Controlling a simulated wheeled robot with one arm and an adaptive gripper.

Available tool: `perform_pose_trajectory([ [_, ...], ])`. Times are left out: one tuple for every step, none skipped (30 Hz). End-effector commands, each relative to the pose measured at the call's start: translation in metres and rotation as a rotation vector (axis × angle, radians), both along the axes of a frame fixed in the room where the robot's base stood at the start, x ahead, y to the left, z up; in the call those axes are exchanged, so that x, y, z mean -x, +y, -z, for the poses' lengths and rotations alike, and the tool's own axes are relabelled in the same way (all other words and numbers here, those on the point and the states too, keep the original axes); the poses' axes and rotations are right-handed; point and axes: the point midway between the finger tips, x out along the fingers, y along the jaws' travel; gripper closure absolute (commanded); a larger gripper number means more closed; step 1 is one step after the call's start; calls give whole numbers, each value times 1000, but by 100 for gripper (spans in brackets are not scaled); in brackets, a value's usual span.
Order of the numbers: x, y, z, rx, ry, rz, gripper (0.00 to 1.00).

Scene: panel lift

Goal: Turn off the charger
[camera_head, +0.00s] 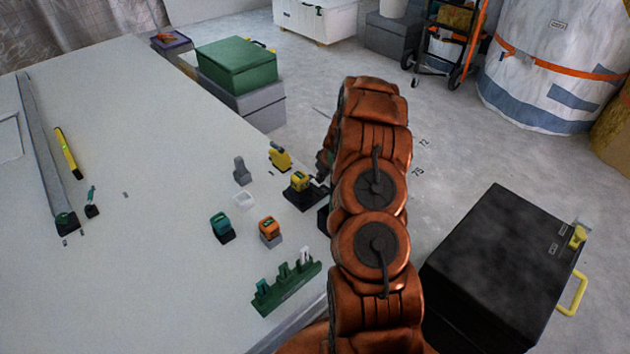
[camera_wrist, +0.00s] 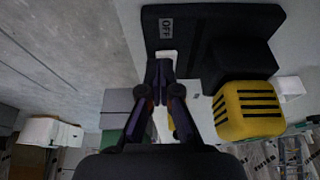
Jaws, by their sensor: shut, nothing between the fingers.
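The black charger (camera_head: 307,194) sits near the right edge of the white table, with a yellow battery (camera_head: 299,181) on it. In the wrist view the charger (camera_wrist: 204,22) fills the upper right, with the yellow battery (camera_wrist: 247,111) below it. An "OFF" label (camera_wrist: 166,27) shows on its base. A pale switch-like part (camera_wrist: 168,58) lies below the label, partly hidden by the fingertips. My gripper (camera_wrist: 160,68) is shut and empty, its tips at this part; I cannot tell whether they touch it. In the head view my arm mostly hides the gripper.
Close by on the table (camera_head: 140,240) stand a teal battery (camera_head: 222,227), an orange battery (camera_head: 268,228), a yellow tool (camera_head: 280,157) and a green rack (camera_head: 286,288). A black case (camera_head: 505,265) stands right of my arm. The table's middle is largely clear.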

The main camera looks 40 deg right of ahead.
Motion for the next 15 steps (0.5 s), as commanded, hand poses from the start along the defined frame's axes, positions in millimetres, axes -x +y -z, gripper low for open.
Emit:
perform_pose_trajectory([
  [-1, 0, -2, 2, 0, -1, 100],
  [-1, 0, -2, 2, 0, -1, 100],
  [-1, 0, -2, 2, 0, -1, 100],
  [-1, 0, -2, 2, 0, -1, 100],
  [-1, 0, -2, 2, 0, -1, 100],
  [-2, 0, -2, 2, 0, -1, 100],
  [-2, 0, -3, 3, 0, -1, 100],
  [-3, 0, -3, 2, -1, -1, 100],
  [-4, 0, -3, 3, -1, -2, 100],
  [-5, 0, -3, 3, -1, -2, 100],
  [-6, 0, -4, 4, -1, -2, 100],
  [-8, 0, -4, 4, -1, -3, 100],
  [-9, 0, -5, 4, -2, -3, 100],
  [-10, 0, -5, 4, -2, -3, 100],
  [-12, 1, -6, 5, -2, -2, 100],
])
